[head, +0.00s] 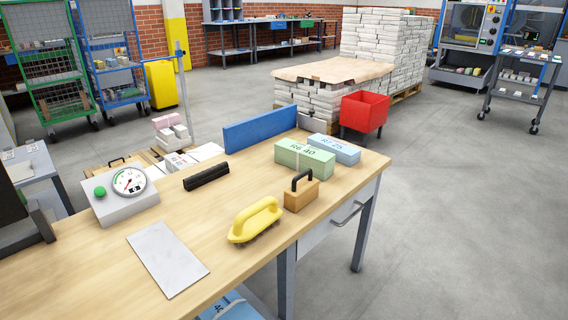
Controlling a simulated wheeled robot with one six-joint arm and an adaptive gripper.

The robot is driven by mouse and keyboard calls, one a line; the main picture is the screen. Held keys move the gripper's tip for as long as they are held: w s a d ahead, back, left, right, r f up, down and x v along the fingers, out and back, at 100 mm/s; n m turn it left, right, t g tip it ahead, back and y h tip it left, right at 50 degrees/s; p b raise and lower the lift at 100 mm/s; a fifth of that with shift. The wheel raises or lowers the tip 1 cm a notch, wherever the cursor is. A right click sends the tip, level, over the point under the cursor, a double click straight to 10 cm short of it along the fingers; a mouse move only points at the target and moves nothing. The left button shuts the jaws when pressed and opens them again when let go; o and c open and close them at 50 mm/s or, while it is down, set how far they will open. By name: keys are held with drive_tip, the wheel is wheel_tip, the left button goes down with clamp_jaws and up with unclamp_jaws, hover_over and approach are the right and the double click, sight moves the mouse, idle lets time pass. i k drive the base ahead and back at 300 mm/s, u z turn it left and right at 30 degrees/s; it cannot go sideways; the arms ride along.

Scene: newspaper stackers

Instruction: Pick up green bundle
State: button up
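The green bundle (304,157) is a pale green block with dark lettering that seems to read "R6 40" and a light strap across it. It lies near the far right end of the wooden workbench (110,252), in the head view. A light blue bundle (335,149) with similar lettering lies right behind it on the right; I cannot tell whether they touch. My gripper is not in view.
A wooden block with a black handle (301,191) stands just in front of the green bundle. A yellow-handled brush (256,220) lies nearer. A blue upright board (260,128) stands behind. A dial scale (121,191) sits left.

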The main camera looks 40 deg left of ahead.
sight(297, 155)
drive_tip(key=u, duration=1.15)
drive_tip(key=i, duration=1)
